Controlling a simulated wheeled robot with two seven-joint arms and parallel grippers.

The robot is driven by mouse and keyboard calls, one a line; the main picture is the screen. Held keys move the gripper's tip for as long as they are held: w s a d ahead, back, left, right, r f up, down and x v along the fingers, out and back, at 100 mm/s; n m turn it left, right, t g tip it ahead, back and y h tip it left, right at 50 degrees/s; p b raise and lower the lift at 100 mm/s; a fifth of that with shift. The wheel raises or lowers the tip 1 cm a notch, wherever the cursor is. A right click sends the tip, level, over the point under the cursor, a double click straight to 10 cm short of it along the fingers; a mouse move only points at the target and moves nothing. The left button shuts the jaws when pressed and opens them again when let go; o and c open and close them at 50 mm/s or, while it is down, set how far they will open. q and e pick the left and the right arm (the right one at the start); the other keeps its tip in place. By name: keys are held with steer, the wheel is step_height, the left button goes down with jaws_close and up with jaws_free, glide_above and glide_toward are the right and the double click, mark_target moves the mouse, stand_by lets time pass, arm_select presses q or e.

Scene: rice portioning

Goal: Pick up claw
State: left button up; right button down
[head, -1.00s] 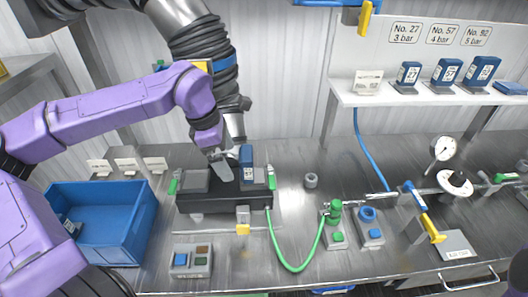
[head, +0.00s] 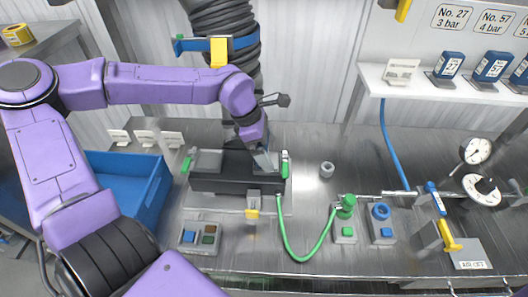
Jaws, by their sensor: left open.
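My left gripper (head: 264,160) is open and points down over the right end of a black fixture (head: 232,183) with grey blocks and green end clips. Gaps or contact between its fingers and the fixture are too small to tell. I cannot surely pick out the claw; the area under the gripper is partly hidden by my wrist. A dark rod with a knob-like end (head: 283,100) sticks out beside my wrist. My right gripper is not in view.
A blue bin (head: 150,190) stands left of the fixture. A green hose (head: 300,258) loops to a green valve (head: 347,207) on the right. Labelled blue blocks (head: 491,67) stand on the white shelf (head: 420,92). A small grey ring (head: 327,170) lies on the bench.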

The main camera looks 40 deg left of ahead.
arm_select(q)
steer(key=shift+f, duration=0.25)
steer(key=c, duration=1.4)
steer(key=shift+r, duration=0.2)
steer(key=shift+r, duration=0.25)
step_height(320, 180, up, 3)
steer(key=shift+f, duration=0.2)
steer(key=s+r, duration=0.2)
steer(key=s+a+r, duration=0.1)
steer(key=r, duration=0.1)
steer(key=shift+s+r, duration=0.25)
steer(key=shift+s, duration=0.1)
steer(key=s+a+r+b, duration=0.4)
steer(key=s+r, duration=0.1)
steer(key=s, duration=0.4)
steer(key=shift+s, duration=0.35)
